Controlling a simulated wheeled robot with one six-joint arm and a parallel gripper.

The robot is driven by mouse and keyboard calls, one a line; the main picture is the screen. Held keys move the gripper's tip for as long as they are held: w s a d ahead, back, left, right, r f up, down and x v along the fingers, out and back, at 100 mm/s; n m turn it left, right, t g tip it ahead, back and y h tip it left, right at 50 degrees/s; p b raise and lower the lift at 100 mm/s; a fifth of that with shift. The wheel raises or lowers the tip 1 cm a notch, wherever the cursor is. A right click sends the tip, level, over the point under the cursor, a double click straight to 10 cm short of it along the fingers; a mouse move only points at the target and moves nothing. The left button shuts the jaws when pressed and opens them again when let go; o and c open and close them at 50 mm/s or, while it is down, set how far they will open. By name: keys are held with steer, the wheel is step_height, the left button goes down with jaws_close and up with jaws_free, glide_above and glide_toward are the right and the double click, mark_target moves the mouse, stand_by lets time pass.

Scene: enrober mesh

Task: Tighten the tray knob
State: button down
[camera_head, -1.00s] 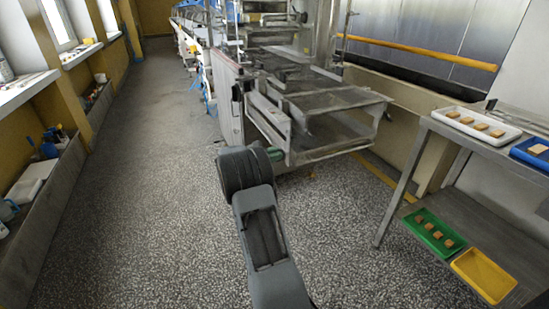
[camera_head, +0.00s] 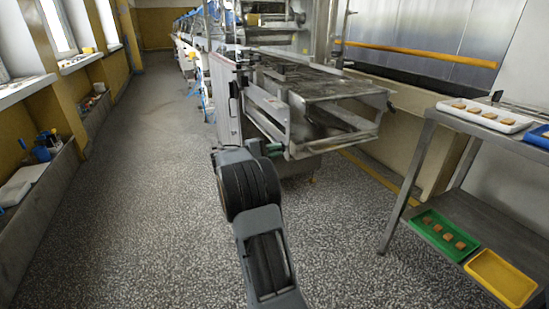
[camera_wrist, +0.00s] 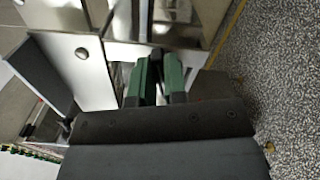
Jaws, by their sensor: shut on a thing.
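The metal tray (camera_head: 335,85) sticks out from the front of the enrober machine. My gripper (camera_head: 274,149) is at the tray's lower left front corner in the head view, its green fingers against the frame there. In the wrist view my gripper (camera_wrist: 158,78) has its two green fingers close together, shut on the tray knob at the metal frame. A bright metal plate (camera_wrist: 78,70) with a small round silver bolt lies left of the fingers in the wrist view.
A metal rack (camera_head: 425,170) on the right holds a white tray (camera_head: 485,114) and part of a blue tray above, and a green tray (camera_head: 445,237) and a yellow tray (camera_head: 501,276) below. The speckled floor (camera_head: 150,200) to the left is open.

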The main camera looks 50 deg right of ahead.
steer(key=shift+f+m+b, duration=0.2)
steer(key=shift+m+b, duration=0.6)
steer(key=shift+f+m+b, duration=0.15)
steer(key=shift+m+b, duration=0.65)
steer(key=c, duration=1.2)
jaws_free()
steer(key=shift+r, duration=0.1)
steer(key=shift+o, duration=0.2)
steer(key=p+v, duration=0.3)
steer(key=v, duration=1.1)
steer(key=shift+p, duration=0.3)
